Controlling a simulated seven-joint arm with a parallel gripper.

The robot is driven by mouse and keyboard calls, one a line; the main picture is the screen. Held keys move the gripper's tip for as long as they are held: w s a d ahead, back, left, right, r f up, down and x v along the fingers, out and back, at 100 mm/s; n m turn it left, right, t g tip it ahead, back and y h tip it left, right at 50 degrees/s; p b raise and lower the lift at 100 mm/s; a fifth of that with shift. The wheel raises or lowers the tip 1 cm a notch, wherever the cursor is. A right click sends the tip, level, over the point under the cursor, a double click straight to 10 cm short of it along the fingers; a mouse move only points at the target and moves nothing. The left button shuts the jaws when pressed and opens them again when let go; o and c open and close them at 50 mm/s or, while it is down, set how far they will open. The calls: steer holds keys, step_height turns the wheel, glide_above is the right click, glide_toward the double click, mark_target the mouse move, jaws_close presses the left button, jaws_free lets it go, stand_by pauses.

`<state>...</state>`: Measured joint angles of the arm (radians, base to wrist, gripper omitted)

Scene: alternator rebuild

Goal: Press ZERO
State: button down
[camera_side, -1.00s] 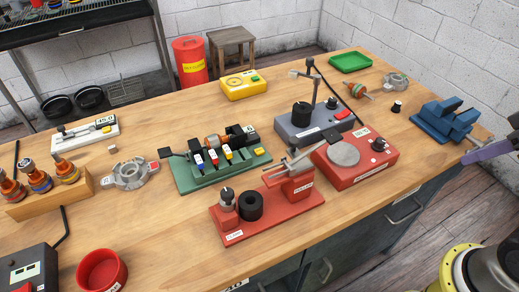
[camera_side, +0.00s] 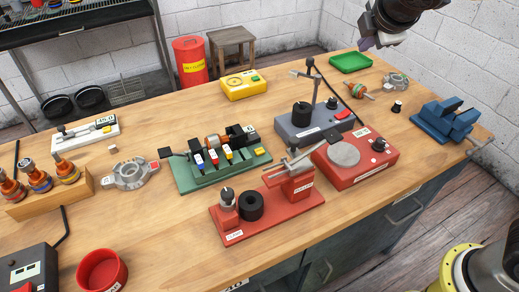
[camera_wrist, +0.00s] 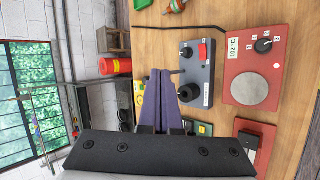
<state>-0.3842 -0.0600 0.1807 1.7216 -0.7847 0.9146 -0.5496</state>
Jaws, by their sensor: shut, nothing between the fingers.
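My gripper (camera_side: 367,43) is at the upper right of the side view, raised above the far right end of the bench, only partly in frame. Its two purple fingers (camera_wrist: 160,75) lie together in the wrist view, shut and empty. I can read no ZERO label in either view. A white instrument (camera_side: 84,133) with a small display and coloured buttons sits at the bench's left. A yellow meter (camera_side: 243,84) with a round dial sits at the back; in the wrist view it is mostly hidden behind the fingers. The gripper touches none of these.
A grey stand (camera_side: 315,132) with a red switch, a red hot plate (camera_side: 357,163), a green fixture (camera_side: 215,175) and a red press base (camera_side: 268,212) crowd the middle. A blue vise (camera_side: 446,120) and green tray (camera_side: 350,62) stand right. Bare wood lies left of the yellow meter.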

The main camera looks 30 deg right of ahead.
steer(key=w+a+f+n, duration=0.3)
steer(key=w+a, duration=0.2)
steer(key=a, duration=0.1)
steer(key=n, duration=0.4)
glide_above(259, 152)
step_height(259, 152, down, 12)
steer(key=shift+s+a+r+t+y, duration=0.15)
steer(key=shift+s+a+t+y, duration=0.05)
steer(key=shift+s+t+y, duration=0.1)
steer(key=shift+f, duration=4.4)
steer(key=shift+f, duration=0.1)
steer(key=shift+f, duration=0.35)
